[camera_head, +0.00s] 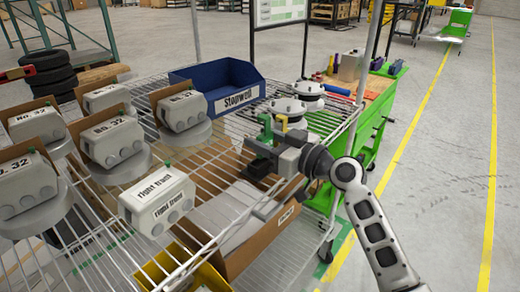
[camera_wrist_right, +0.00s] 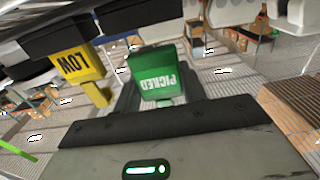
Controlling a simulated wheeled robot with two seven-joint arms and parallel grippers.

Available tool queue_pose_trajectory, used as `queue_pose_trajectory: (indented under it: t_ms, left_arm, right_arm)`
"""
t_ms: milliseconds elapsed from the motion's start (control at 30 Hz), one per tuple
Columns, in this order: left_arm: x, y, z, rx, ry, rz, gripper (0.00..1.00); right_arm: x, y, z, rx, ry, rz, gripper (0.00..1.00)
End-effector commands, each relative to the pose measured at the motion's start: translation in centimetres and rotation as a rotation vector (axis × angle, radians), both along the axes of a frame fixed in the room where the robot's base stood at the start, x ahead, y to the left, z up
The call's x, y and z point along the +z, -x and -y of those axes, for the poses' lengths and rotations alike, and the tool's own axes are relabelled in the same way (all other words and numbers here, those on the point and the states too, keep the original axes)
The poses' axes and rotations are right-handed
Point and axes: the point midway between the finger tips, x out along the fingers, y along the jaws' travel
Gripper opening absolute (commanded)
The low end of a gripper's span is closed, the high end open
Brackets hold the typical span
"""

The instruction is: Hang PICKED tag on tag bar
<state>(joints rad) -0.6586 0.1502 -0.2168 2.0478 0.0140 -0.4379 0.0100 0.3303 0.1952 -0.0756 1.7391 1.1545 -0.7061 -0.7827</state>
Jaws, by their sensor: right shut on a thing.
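The green PICKED tag (camera_wrist_right: 157,75) is in the right wrist view, its white lettering upside down, between the fingers of my right gripper (camera_wrist_right: 150,92). The gripper is shut on it. In the head view the right gripper (camera_head: 260,152) is over the wire rack, with green (camera_head: 266,126) showing at its fingers. A yellow LOW tag (camera_wrist_right: 82,67) is beside the PICKED tag in the wrist view, apart from it. Dark parts (camera_wrist_right: 90,25) lie above both tags; I cannot tell whether they are the tag bar. My left gripper is not in view.
The wire rack (camera_head: 180,85) carries a blue Stopwell bin (camera_head: 222,88), several grey labelled housings such as the right front one (camera_head: 158,203), and white round parts (camera_head: 300,93). A cardboard box (camera_head: 262,245) is below the gripper. A green cart (camera_head: 378,118) stands to the right; open floor lies beyond.

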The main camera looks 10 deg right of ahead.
Motion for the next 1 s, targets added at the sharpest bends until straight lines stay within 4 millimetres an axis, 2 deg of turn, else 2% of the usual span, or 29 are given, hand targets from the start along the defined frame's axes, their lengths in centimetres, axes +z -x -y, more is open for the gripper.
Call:
queue_pose_trajectory:
  t_ms: [600,1000]
  left_arm:
    - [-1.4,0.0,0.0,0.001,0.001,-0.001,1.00]
    - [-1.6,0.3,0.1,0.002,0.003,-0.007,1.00]
  right_arm:
    - [-0.2,4.9,3.8,0.000,0.003,0.000,0.25]
    - [0.0,5.6,4.2,0.002,0.000,0.000,0.25]
